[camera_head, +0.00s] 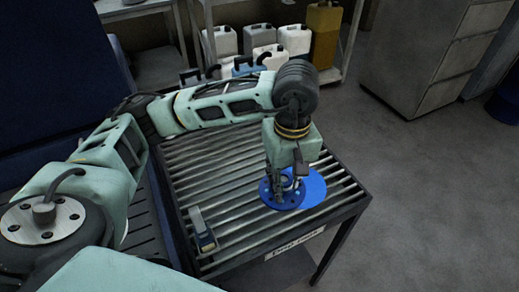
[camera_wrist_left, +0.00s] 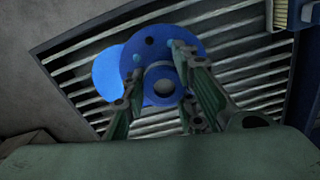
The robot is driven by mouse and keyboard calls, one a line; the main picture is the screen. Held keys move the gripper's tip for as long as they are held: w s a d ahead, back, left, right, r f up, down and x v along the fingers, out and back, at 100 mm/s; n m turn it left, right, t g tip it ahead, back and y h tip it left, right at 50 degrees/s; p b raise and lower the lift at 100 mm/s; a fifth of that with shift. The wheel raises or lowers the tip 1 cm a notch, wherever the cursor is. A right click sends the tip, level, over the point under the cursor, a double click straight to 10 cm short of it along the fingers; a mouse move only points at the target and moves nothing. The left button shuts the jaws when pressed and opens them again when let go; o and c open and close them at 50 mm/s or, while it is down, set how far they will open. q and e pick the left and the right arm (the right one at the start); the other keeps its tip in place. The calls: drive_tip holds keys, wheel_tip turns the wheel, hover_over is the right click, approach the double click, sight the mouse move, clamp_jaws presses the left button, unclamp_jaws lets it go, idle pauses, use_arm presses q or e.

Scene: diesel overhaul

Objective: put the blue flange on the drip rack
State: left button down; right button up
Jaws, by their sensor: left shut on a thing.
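The blue flange (camera_head: 287,205) is a dark blue disc with a raised centre ring and bolt holes. It is at the slats of the drip rack (camera_head: 205,165), towards the right side; I cannot tell whether it touches them. My left gripper (camera_head: 283,188) points down and is shut on the flange. In the left wrist view the fingers (camera_wrist_left: 158,62) reach the flange (camera_wrist_left: 190,50) near its rim and hub. A flat bright blue disc (camera_head: 315,188) shows on the rack, partly behind the flange; it also shows in the left wrist view (camera_wrist_left: 106,76). My right gripper is out of view.
A brush-like tool (camera_head: 203,232) lies at the rack's front left. A label (camera_head: 295,243) hangs on the front edge. Jugs and canisters (camera_head: 262,52) stand on shelving behind. A grey cabinet (camera_head: 425,55) is at the back right.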

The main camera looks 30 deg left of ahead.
use_arm(q)
drive_tip(key=w+d+r+n+p, duration=0.1)
drive_tip(key=w+r+n+p, duration=0.2)
drive_tip(key=n, duration=0.9)
drive_tip(key=w+d+r+n+p, duration=0.1)
drive_tip(key=w+n+p, duration=0.3)
drive_tip(key=n, duration=0.9)
drive_tip(key=w+a+f+p, duration=0.1)
drive_tip(key=a+f, duration=0.1)
drive_tip(key=a, duration=0.1)
drive_tip(key=w+a+f+p, duration=0.1)
drive_tip(key=w+a+f, duration=0.1)
drive_tip(key=a, duration=0.2)
drive_tip(key=w+a+f+p, duration=0.1)
drive_tip(key=a+f, duration=0.1)
drive_tip(key=a, duration=0.1)
drive_tip(key=shift+w+a+f, duration=0.25)
drive_tip(key=shift+a, duration=0.15)
wheel_tip(320, 180, down, 4)
drive_tip(key=shift+r+p, duration=0.15)
drive_tip(key=shift+p, duration=0.85)
drive_tip(key=shift+f, duration=0.2)
drive_tip(key=c, duration=1.9)
unclamp_jaws()
drive_tip(key=shift+f, duration=0.2)
drive_tip(key=o, duration=0.5)
